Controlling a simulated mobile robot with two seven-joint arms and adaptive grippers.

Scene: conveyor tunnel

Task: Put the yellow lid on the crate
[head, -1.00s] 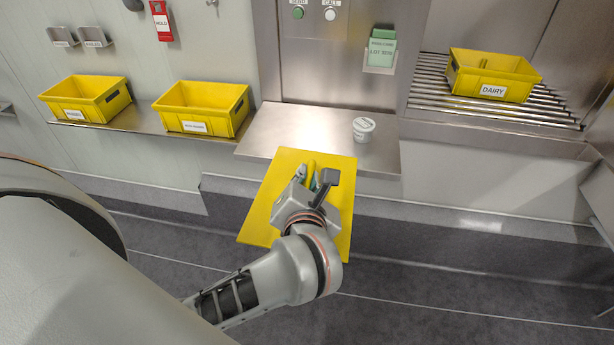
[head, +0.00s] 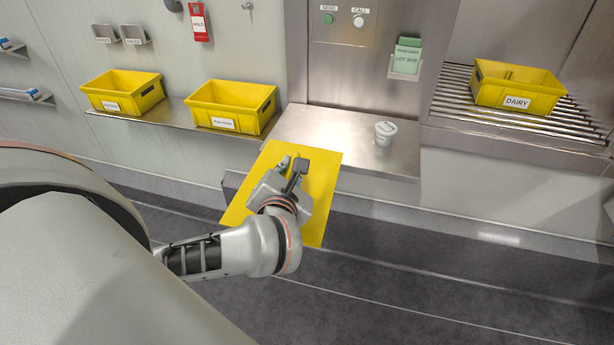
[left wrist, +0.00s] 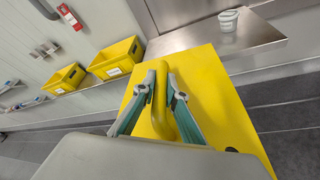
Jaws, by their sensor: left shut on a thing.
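The yellow lid (head: 318,205) is a flat panel with a raised handle (left wrist: 160,98). My left gripper (head: 292,170) is shut on the handle and holds the lid in front of the steel shelf's near edge; the fingers sit on both sides of the handle in the left wrist view (left wrist: 160,100). A yellow crate labelled DAIRY (head: 517,88) stands on the roller conveyor at the right, its top open, with a divider inside. Two more open yellow crates, left (head: 123,92) and middle (head: 231,106), stand on a wall shelf. My right gripper is not in view.
A steel shelf (head: 330,135) juts out at the centre, with a white tub (head: 385,133) near its right end. A green card holder (head: 405,60) hangs above. Steel rollers (head: 455,108) show around the DAIRY crate. The floor in front is clear.

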